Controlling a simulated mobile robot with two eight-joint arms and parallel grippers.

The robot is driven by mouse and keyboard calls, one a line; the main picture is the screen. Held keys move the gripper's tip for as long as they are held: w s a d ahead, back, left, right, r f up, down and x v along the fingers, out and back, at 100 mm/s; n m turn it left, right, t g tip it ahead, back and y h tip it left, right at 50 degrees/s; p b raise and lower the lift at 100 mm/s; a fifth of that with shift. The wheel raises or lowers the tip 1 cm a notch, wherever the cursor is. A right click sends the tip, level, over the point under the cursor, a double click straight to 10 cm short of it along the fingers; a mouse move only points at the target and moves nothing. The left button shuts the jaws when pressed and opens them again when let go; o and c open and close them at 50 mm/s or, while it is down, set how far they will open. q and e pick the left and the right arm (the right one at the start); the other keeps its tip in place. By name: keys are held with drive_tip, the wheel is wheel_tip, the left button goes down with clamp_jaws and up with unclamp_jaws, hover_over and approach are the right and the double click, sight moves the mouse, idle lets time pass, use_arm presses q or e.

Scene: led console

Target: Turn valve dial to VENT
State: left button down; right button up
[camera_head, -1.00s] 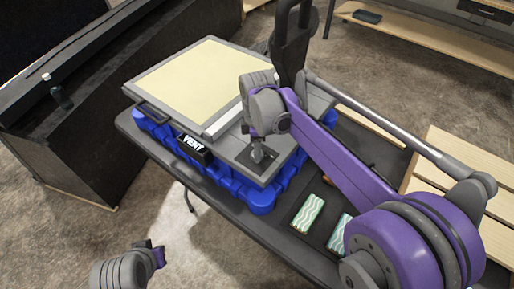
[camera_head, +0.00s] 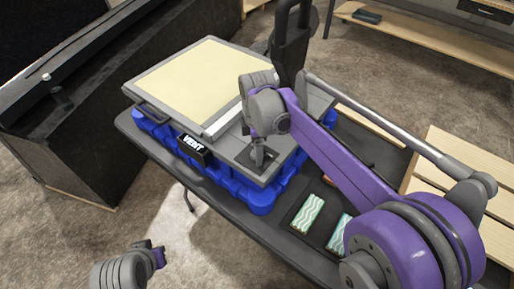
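The console (camera_head: 130,88) is a grey case with a pale cream panel (camera_head: 192,80), resting on a blue base (camera_head: 258,197) on the dark table. A black label reading VENT (camera_head: 194,144) is on its front edge. My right gripper (camera_head: 259,160) points down at the console's right front part, over a small dark square patch (camera_head: 270,158). The valve dial cannot be made out; the gripper and arm cover that area. Whether the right gripper's fingers are shut is too small to tell. My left gripper (camera_head: 158,256) is low at the bottom left, away from the console, its fingers unclear.
Two green-and-white wavy-patterned packets (camera_head: 307,213) (camera_head: 340,230) lie on the table (camera_head: 268,233) right of the console. Wooden slatted furniture (camera_head: 455,165) stands at the right. A dark cabinet (camera_head: 70,140) stands at the left. Open floor lies in front of the table.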

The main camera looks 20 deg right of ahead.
wheel_tip(320, 180, up, 11)
drive_tip(key=shift+p, duration=0.35)
idle(0.3)
drive_tip(key=shift+f, duration=0.1)
drive_tip(key=s+d+f+m+t, duration=0.2)
drive_tip(key=s+f+m, duration=0.5)
drive_tip(key=s, duration=0.3)
drive_tip(key=s+d+f+m+t, duration=0.2)
drive_tip(key=s+f+m+t, duration=0.1)
drive_tip(key=s+f+m, duration=0.5)
drive_tip(key=shift+s+d+f+m+t, duration=0.15)
drive_tip(key=shift+s+d+m+t, duration=0.2)
drive_tip(key=shift+s+m, duration=0.65)
